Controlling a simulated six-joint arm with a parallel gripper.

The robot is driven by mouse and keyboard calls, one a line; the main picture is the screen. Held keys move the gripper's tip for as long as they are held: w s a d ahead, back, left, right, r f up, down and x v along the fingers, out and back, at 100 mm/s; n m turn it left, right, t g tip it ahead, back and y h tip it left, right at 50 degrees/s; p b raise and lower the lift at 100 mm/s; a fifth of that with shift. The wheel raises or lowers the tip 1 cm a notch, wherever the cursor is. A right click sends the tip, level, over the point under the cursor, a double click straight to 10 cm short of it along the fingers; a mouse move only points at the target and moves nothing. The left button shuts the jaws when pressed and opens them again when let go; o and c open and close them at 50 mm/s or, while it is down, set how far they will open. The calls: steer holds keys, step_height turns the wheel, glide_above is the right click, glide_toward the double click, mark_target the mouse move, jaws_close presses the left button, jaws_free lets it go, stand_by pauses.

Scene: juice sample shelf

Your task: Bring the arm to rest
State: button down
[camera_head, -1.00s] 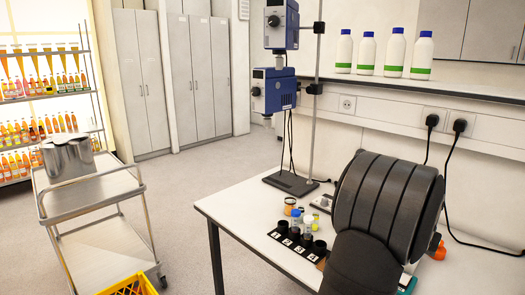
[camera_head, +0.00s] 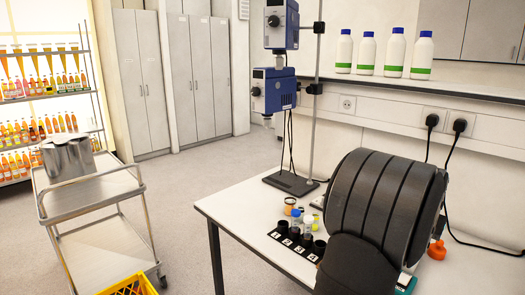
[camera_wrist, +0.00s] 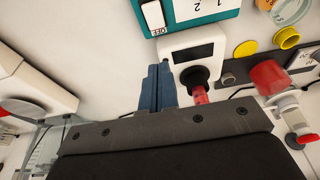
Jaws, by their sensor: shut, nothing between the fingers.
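My gripper (camera_wrist: 160,84) shows in the wrist view as two blue fingers pressed together, with nothing between them. It points past a white box with a dark display (camera_wrist: 194,52), and its tips are near a teal-edged device (camera_wrist: 195,12) with an OFF switch. I cannot tell how far above the table it is. In the head view my dark arm links cover the right part of the white table (camera_head: 235,207) and hide the gripper.
A black numbered rack (camera_head: 290,245) with small vials stands left of my arm. A stand base (camera_head: 290,184) is behind it. In the wrist view a red-capped vial (camera_wrist: 270,77) and a yellow cap (camera_wrist: 245,49) are at right. An orange item (camera_head: 437,250) is right of my arm.

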steer(key=s+a+v, duration=0.1)
steer(key=v, duration=0.5)
steer(key=shift+g+y, duration=0.4)
steer(key=shift+w+d+f, duration=0.1)
steer(key=shift+w+f, duration=0.05)
steer(key=shift+f, duration=0.95)
steer(key=shift+w+d+f, duration=0.1)
steer(key=shift+f, duration=1)
